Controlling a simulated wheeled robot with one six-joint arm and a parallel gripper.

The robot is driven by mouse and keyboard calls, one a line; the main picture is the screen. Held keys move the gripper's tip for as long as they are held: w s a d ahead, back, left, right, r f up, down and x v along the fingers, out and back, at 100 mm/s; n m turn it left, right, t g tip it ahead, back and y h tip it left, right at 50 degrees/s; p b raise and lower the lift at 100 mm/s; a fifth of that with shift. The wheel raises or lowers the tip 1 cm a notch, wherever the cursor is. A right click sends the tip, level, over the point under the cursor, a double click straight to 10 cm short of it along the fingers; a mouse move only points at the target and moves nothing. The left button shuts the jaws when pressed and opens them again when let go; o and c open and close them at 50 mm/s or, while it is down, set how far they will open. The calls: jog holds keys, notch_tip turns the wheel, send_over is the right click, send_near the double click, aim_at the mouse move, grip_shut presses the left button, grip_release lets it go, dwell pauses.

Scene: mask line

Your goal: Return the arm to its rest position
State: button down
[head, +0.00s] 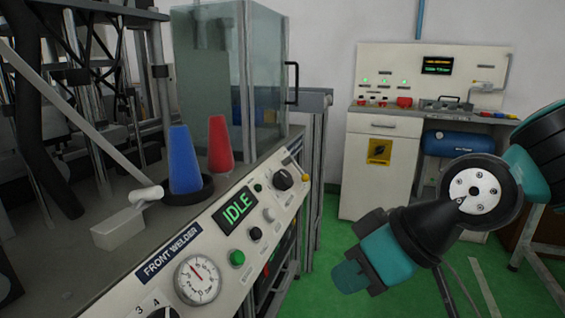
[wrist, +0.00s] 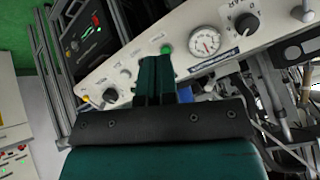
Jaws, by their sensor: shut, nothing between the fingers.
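My gripper (head: 348,277) is at the end of my teal and black arm, at the lower right of the head view. It is in free space to the right of the front welder panel (head: 262,224), apart from it. In the wrist view my gripper (wrist: 155,62) shows with its two teal fingers together and nothing between them. The welder panel also shows beyond the fingers in the wrist view (wrist: 140,60), with its gauge and knobs.
A blue cone (head: 184,160) and a red cone (head: 220,144) stand on the welder's bench beside a glass-walled enclosure (head: 268,75). A white lever (head: 122,222) is at the left. A white cabinet station (head: 380,165) stands at the back. Green floor (head: 335,235) is open between.

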jog(key=s+d+m+g+h, duration=0.1)
jog(key=s+d+g+h, duration=0.2)
jog(key=s+d, duration=0.4)
notch_tip(320, 180, up, 23)
jog(key=s+p, duration=0.2)
jog(key=p, duration=2)
jog(key=shift+a+m, duration=0.3)
